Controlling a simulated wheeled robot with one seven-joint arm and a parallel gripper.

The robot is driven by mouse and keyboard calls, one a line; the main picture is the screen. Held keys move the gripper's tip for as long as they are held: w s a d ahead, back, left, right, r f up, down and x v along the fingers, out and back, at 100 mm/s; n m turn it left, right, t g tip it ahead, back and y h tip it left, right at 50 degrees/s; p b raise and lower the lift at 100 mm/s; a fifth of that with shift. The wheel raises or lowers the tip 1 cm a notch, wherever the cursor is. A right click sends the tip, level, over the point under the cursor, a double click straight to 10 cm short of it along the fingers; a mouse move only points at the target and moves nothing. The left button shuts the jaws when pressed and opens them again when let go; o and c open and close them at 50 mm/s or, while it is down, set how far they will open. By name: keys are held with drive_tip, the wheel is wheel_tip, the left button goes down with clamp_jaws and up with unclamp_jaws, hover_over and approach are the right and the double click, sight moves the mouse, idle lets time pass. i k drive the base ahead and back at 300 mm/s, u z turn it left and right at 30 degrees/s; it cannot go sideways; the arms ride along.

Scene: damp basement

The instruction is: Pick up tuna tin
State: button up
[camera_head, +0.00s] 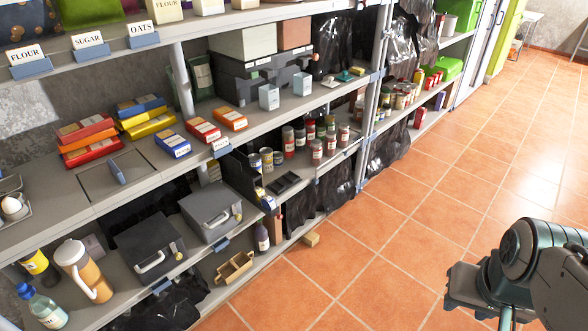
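I cannot tell for certain which item is the tuna tin, as labels are too small to read. Small short tins (266,160) with dark and yellow labels stand on the middle shelf, left of taller red and dark cans (316,150). My arm's end with my gripper (503,318) is at the lower right, over the floor and well away from the shelves. Its fingers are partly cut off by the frame's edge, and nothing is seen held.
Metal shelving (100,205) runs along the left, with uprights between bays. It bears bright boxes (90,135), grey lockable cases (210,211), a jug (82,270) and bottles.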

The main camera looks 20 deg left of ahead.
sight(268, 202)
drive_tip(key=u, duration=0.45)
drive_tip(key=i, duration=1.8)
drive_tip(key=u, duration=0.85)
drive_tip(key=i, duration=0.55)
drive_tip(key=z, duration=0.1)
